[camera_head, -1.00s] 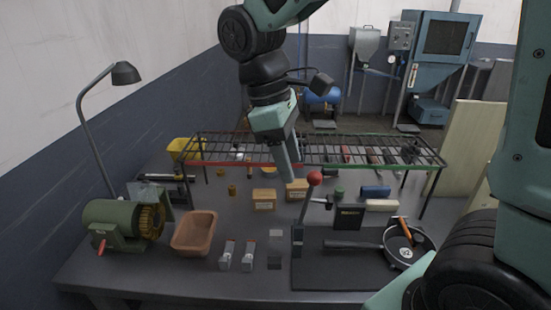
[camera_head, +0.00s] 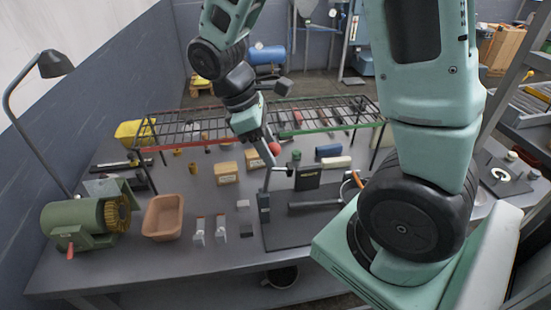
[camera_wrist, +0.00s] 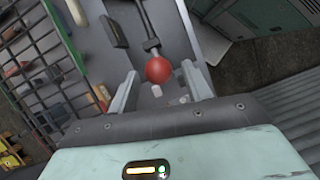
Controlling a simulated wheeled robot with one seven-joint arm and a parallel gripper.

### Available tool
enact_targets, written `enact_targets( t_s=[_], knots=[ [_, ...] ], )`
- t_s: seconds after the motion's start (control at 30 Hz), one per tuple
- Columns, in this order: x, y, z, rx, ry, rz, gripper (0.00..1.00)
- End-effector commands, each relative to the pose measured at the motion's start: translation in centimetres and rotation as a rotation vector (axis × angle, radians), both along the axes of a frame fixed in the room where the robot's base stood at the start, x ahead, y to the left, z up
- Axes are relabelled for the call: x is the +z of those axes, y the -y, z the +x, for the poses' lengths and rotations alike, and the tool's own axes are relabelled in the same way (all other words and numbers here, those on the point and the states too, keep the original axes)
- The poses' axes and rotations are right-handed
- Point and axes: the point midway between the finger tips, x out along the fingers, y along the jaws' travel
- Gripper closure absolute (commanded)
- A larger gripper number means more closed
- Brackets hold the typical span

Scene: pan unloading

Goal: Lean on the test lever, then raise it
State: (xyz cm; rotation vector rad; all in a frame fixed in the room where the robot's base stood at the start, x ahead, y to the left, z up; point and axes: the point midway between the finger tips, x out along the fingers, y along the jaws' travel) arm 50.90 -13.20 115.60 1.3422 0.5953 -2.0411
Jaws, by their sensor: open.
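The test lever is a dark stem with a red ball knob (camera_head: 275,148), standing up from a dark base block (camera_head: 264,201) on the bench. In the head view its stem leans slightly right toward the top. My gripper (camera_head: 267,157) is right beside the knob in that view. In the wrist view the red knob (camera_wrist: 158,70) sits in the gap between my two open fingers (camera_wrist: 160,88), near their tips. I cannot tell whether either finger touches it. The jaws hold nothing.
A wire rack (camera_head: 275,118) stands behind the lever. A terracotta tray (camera_head: 163,217) and green grinder (camera_head: 85,222) stand to the left.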

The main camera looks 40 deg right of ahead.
Motion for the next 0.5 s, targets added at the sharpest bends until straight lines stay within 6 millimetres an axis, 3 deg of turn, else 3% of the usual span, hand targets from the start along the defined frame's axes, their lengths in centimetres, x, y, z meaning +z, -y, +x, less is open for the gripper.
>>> enact_targets(
  t_s=[0.2,0.5],
  knots=[
    [-3.1,0.9,-1.0,-0.001,-0.003,-0.001,0.51],
    [-4.4,1.2,-1.4,-0.001,0.0,0.0,0.51]
  ],
)
